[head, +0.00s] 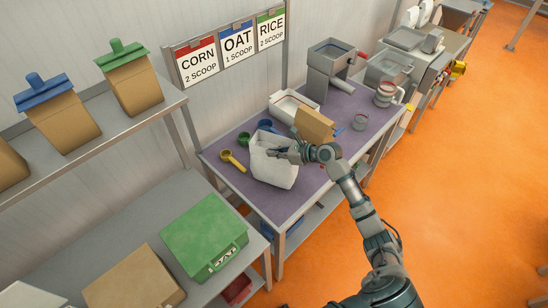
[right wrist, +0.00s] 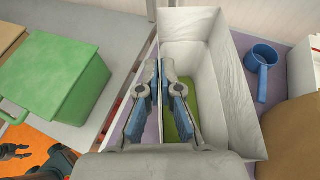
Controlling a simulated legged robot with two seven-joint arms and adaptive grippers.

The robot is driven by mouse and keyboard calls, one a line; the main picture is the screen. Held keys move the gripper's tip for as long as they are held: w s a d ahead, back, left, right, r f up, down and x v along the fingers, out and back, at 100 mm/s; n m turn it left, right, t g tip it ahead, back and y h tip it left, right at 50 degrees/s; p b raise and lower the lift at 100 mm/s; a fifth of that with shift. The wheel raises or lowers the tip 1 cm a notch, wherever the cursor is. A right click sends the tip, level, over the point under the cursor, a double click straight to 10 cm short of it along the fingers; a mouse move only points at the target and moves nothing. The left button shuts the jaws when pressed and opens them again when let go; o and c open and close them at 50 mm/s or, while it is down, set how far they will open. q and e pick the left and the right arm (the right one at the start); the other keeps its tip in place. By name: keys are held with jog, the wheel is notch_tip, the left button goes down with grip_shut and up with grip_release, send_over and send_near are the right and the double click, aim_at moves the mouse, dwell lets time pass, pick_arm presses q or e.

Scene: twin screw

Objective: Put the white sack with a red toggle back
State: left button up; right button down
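The white sack (head: 273,168) stands on the purple table top, open at the top. In the right wrist view the white sack (right wrist: 238,105) has some green in its bottom. No red toggle shows in either view. My right gripper (head: 284,151) is at the sack's top. In the right wrist view my right gripper (right wrist: 158,72) straddles the sack's left wall, one finger inside and one outside, with the tips close together on it. Dark parts, probably of my left gripper, show small at that view's lower left, and their state is unclear.
Yellow (head: 233,161) and green (head: 243,139) scoops lie left of the sack. A tan box (head: 315,124) and white tray (head: 292,106) stand behind it. A green box (head: 204,238) is on the left shelf, which has bare room (head: 55,258). Toggle-topped sacks line the upper shelf (head: 100,150).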

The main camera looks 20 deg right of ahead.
jog(key=shift+a+f, duration=0.85)
jog(key=shift+f, duration=0.25)
jog(key=c, duration=1.8)
grip_release()
jog(key=shift+f, duration=0.15)
jog(key=o, duration=0.4)
jog(key=shift+d, duration=0.1)
jog(key=shift+c, duration=0.2)
jog(key=shift+o, duration=0.6)
jog(key=shift+d, duration=0.2)
pick_arm(q)
jog(key=shift+a+f, duration=0.25)
jog(key=shift+a, duration=0.3)
pick_arm(e)
jog(key=v, duration=1.2)
pick_arm(q)
jog(key=shift+a, duration=0.15)
pick_arm(e)
jog(key=shift+a, duration=0.15)
